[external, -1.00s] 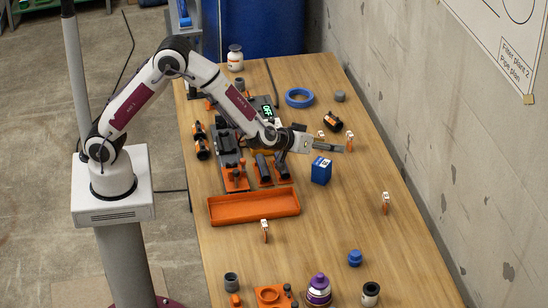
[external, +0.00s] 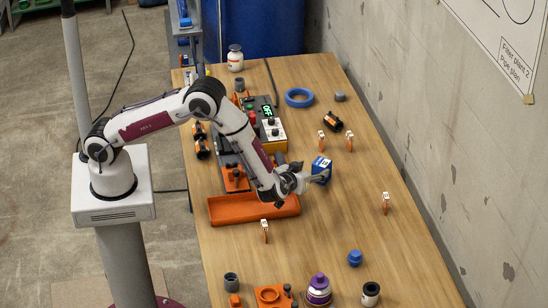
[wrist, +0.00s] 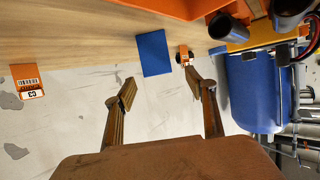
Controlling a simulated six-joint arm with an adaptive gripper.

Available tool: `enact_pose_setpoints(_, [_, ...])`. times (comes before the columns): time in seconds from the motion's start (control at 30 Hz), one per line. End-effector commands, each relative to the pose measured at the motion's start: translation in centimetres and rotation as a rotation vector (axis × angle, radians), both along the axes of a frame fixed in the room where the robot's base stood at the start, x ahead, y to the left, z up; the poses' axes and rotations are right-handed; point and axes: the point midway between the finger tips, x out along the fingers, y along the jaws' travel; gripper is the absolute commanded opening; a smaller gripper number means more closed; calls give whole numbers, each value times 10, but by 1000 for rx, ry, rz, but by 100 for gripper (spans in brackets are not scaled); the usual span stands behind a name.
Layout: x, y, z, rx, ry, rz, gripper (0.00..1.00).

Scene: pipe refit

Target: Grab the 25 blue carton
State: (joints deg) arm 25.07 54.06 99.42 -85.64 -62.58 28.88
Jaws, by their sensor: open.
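The blue carton (external: 321,169) stands on the wooden table, right of my gripper in the external view. Its plain blue side shows in the wrist view (wrist: 154,53), ahead of the fingers and roughly between their lines. My gripper (external: 316,178) is low over the table on the carton's near left side. In the wrist view my gripper (wrist: 164,90) has its two fingers spread, with nothing between the tips. In the external view the fingertips overlap the carton's lower edge. I cannot tell whether they touch it.
The orange tray (external: 240,212) lies left of my gripper. Tagged orange clips (external: 321,141) stand behind the carton, and others (external: 386,203) stand to the right and front. A blue tape ring (external: 299,97) lies farther back. The table right of the carton is mostly clear.

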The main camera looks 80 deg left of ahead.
Motion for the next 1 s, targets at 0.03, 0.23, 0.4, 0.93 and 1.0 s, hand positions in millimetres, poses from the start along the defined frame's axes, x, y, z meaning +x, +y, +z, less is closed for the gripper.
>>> enact_pose_setpoints(0.03, [0,0,0,0,0,0,56])
enact_pose_setpoints(0.23, [2,2,-1,-1,0,0,56])
enact_pose_setpoints(0.4, [10,11,-5,-1,0,1,56])
enact_pose_setpoints(0.93, [17,19,-9,-2,0,-1,56])
enact_pose_setpoints(1.0, [19,20,-9,-2,0,-1,56])
